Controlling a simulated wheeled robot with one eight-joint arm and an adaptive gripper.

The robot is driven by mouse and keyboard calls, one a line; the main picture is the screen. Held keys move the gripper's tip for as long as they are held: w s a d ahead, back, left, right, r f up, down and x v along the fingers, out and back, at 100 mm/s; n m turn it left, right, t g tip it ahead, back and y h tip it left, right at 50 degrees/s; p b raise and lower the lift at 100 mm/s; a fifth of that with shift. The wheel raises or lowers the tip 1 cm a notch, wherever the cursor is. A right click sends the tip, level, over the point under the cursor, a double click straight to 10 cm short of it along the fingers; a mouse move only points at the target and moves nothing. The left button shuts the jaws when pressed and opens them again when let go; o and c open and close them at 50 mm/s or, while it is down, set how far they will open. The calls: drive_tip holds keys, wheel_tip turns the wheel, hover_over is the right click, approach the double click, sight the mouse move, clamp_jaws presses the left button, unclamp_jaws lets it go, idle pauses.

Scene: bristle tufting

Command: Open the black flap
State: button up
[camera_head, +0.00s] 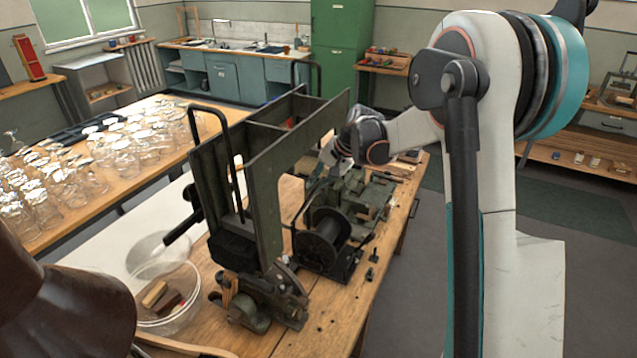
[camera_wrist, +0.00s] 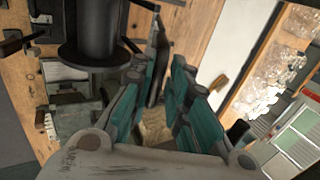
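The tufting machine (camera_head: 345,205) stands on the wooden bench, with tall dark green panels (camera_head: 265,190) on its left side. In the wrist view, a thin dark flat piece (camera_wrist: 157,68) shows near my fingertips; it may be the black flap, but I cannot tell for sure. I cannot pick the flap out in the head view. My gripper (camera_wrist: 167,68) has its teal-sided fingers apart, with a gap between them. Whether a finger touches the dark piece is unclear. In the head view my wrist (camera_head: 352,145) is above the machine, and the panels partly hide the gripper.
A black spool (camera_head: 322,243) sits at the machine's front and shows in the wrist view (camera_wrist: 93,35). A clear bowl (camera_head: 168,300) holding brush blocks is at front left. Many foil-topped glass jars (camera_head: 90,165) crowd the left table. The bench's near right part is mostly bare.

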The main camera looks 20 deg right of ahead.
drive_tip(key=shift+o, duration=0.2)
drive_tip(key=v, duration=1.2)
